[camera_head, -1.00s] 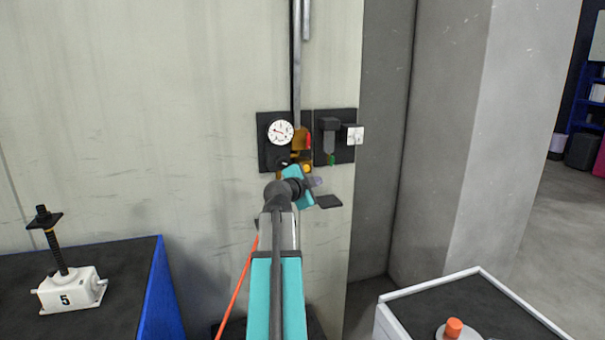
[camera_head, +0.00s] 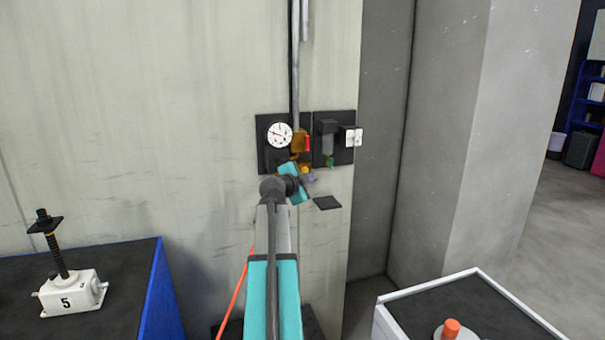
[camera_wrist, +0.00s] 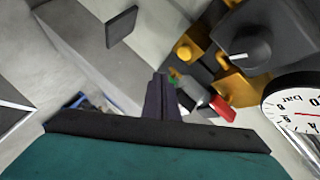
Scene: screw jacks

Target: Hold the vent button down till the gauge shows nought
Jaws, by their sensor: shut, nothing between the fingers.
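The round white gauge (camera_head: 279,134) hangs on a dark wall panel; its red needle shows, but I cannot make out the reading. It shows partly at the right edge of the wrist view (camera_wrist: 294,104), cut off by the frame. A yellow button-like part (camera_head: 305,169), likely the vent button, sits low on the brass fitting; it also seems to show in the wrist view (camera_wrist: 184,51). My gripper (camera_head: 311,178) is shut and empty, just below the yellow part in the head view. Its dark fingers (camera_wrist: 160,95) point toward the fittings; I cannot tell whether they touch anything.
A red part (camera_head: 308,143) is on the brass fitting. To its right are a filter with a green tip (camera_head: 329,161) and a white switch-like piece (camera_head: 357,138). A black knob (camera_wrist: 246,50) is close in the wrist view. A small dark shelf (camera_head: 327,203) juts out below.

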